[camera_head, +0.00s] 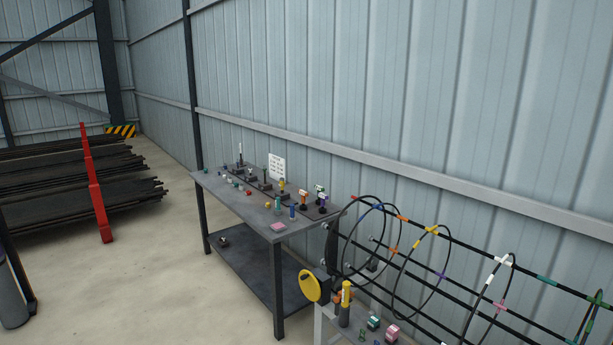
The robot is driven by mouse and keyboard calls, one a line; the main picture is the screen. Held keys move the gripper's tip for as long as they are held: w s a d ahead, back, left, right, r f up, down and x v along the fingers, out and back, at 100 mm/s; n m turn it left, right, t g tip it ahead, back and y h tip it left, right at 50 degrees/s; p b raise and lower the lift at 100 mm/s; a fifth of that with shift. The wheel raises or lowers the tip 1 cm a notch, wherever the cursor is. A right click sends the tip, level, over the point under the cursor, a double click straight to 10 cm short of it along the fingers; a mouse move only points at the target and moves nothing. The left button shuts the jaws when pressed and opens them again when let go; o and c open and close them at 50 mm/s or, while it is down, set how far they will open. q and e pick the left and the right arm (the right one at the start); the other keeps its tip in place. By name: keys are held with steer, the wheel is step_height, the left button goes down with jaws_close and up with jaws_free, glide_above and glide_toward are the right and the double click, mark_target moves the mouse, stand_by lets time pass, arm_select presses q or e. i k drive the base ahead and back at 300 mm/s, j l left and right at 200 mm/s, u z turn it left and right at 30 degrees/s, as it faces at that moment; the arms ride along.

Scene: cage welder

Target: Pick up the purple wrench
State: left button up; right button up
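I cannot clearly make out a purple wrench. A small purple-and-white tool (322,199) stands at the near right end of the grey workbench (240,207), against the wall side. It is too small to tell whether it is a wrench. A purple clip (441,275) sits on a hoop of the wire cage (432,230) at the right. Neither of my grippers is in view.
Several small coloured tools and parts lie on the workbench. A lower stand (318,312) with a yellow disc (311,286) and more coloured parts is at the bottom. Dark bars (60,185) and a red post (97,195) stand left. Open floor (150,275) lies before the bench.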

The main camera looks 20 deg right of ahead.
mark_target(323, 209)
steer(key=i+l+z, duration=0.1)
steer(key=i+l, duration=0.2)
steer(key=i, duration=0.25)
steer(key=i+l+z, duration=0.1)
steer(key=i+l, duration=0.15)
steer(key=i, duration=0.3)
steer(key=i+l+z, duration=0.1)
steer(key=i, duration=0.5)
steer(key=i+l+z, duration=0.1)
steer(key=i+l, duration=0.15)
steer(key=i, duration=0.3)
